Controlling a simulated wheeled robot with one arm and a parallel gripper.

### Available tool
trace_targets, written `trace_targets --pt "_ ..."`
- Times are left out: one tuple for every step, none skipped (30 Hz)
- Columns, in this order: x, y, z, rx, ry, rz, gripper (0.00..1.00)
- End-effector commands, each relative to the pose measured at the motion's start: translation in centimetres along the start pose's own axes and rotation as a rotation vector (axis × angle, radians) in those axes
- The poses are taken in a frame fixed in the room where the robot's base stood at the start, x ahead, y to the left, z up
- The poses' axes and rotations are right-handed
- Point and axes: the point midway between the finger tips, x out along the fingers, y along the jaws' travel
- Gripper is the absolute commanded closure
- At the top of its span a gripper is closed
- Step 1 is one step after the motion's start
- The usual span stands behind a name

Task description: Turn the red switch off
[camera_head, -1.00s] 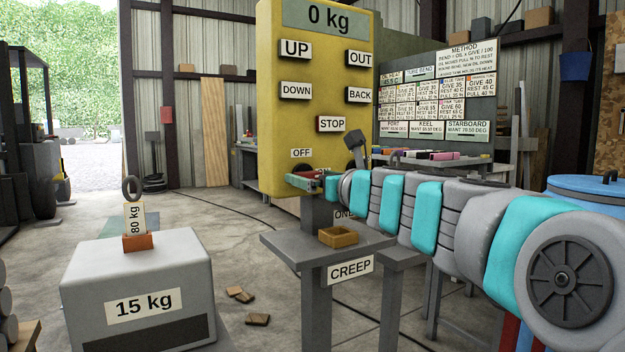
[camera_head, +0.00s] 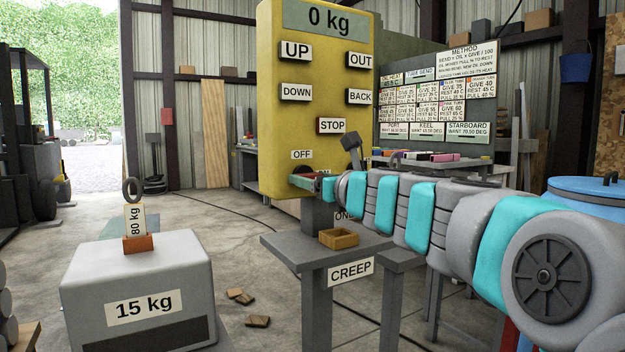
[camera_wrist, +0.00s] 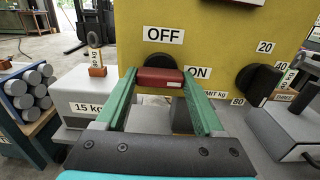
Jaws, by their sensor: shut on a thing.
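The red switch (camera_wrist: 160,77) is a red bar on a dark round pivot on the yellow panel (camera_wrist: 215,30). In the wrist view it lies almost level between my green fingertips, below the OFF sign (camera_wrist: 164,35) and left of the ON sign (camera_wrist: 198,72). My gripper (camera_wrist: 161,84) is shut on it, one finger at each end. In the head view my gripper (camera_head: 307,183) is at the panel's lower edge, just under the OFF sign (camera_head: 302,155); the switch is mostly hidden there. I cannot tell which setting it is at.
A dark dial knob (camera_wrist: 258,83) with a lever sits right of the switch. A 15 kg block (camera_head: 140,275) stands at left. Floor between is mostly clear.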

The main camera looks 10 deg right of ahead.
Motion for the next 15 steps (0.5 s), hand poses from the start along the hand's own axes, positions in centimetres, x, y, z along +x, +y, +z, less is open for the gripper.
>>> trace_targets --pt "0.0 0.02 0.0 0.0 0.0 0.001 0.68" --pt "0.0 0.03 0.0 0.0 0.0 0.001 0.71" --pt "0.0 0.03 0.0 0.0 0.0 0.001 0.75" --pt "0.0 0.03 0.0 0.0 0.0 0.001 0.79" --pt "0.0 0.03 0.0 0.0 0.0 0.001 0.82" --pt "0.0 0.03 0.0 0.0 0.0 0.001 0.86" --pt "0.0 0.03 0.0 0.0 0.0 0.001 0.86" --pt "0.0 0.03 -0.01 -0.001 0.0 0.001 0.86" --pt "0.0 0.05 0.02 -0.002 0.0 0.001 0.86" --pt "0.0 0.05 0.02 -0.004 0.0 0.001 0.86" --pt "0.0 0.07 0.04 -0.007 0.0 0.001 0.86" --pt "0.0 0.07 0.07 -0.011 0.0 0.001 0.86" --pt "0.0 0.07 0.08 -0.016 0.0 0.001 0.86" --pt "0.0 0.06 0.11 -0.023 0.0 0.001 0.86" --pt "-0.01 0.06 0.15 -0.034 -0.001 0.001 0.86"
